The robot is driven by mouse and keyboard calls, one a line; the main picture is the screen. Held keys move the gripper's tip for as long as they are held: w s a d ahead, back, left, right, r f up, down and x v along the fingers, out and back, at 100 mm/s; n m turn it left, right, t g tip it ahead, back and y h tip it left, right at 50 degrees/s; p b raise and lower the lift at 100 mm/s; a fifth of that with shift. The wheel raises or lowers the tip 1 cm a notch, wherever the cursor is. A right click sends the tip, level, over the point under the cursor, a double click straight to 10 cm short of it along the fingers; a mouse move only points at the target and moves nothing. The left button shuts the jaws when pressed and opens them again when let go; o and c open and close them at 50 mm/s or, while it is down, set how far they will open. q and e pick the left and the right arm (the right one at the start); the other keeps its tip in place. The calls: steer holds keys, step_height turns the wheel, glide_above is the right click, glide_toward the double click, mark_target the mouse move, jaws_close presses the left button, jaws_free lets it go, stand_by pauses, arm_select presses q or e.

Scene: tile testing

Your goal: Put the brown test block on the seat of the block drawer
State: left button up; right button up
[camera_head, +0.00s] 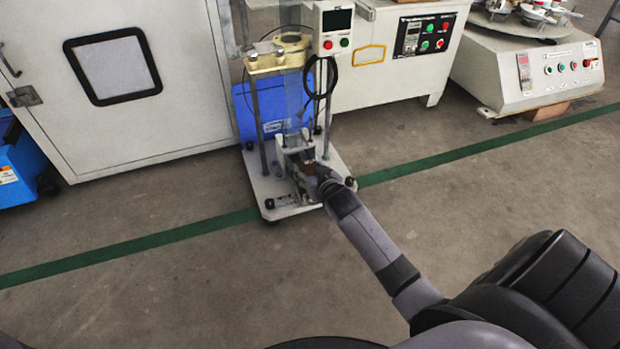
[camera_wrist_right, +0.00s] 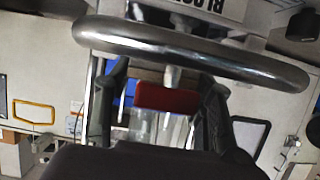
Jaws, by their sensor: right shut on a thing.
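The brown test block (camera_wrist_right: 167,98), reddish brown, sits between the two dark fingers of my right gripper (camera_wrist_right: 160,92) in the right wrist view. The right gripper (camera_head: 310,172) is shut on it, low at the front of the test stand (camera_head: 262,187) in the head view. In the wrist view a curved metal bar (camera_wrist_right: 190,50) crosses just beyond the fingers, below a partly cut-off, upside-down label (camera_wrist_right: 215,8) that seems to read BLOCK. The seat of the block drawer cannot be made out. My left gripper is in neither view.
A white cabinet (camera_head: 150,120) stands left, machines (camera_head: 520,65) stand right. The floor (camera_head: 150,290) in front is clear, crossed by a green line.

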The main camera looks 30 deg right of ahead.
steer(key=shift+f, duration=0.2)
steer(key=o, duration=1.5)
steer(key=shift+f, duration=0.15)
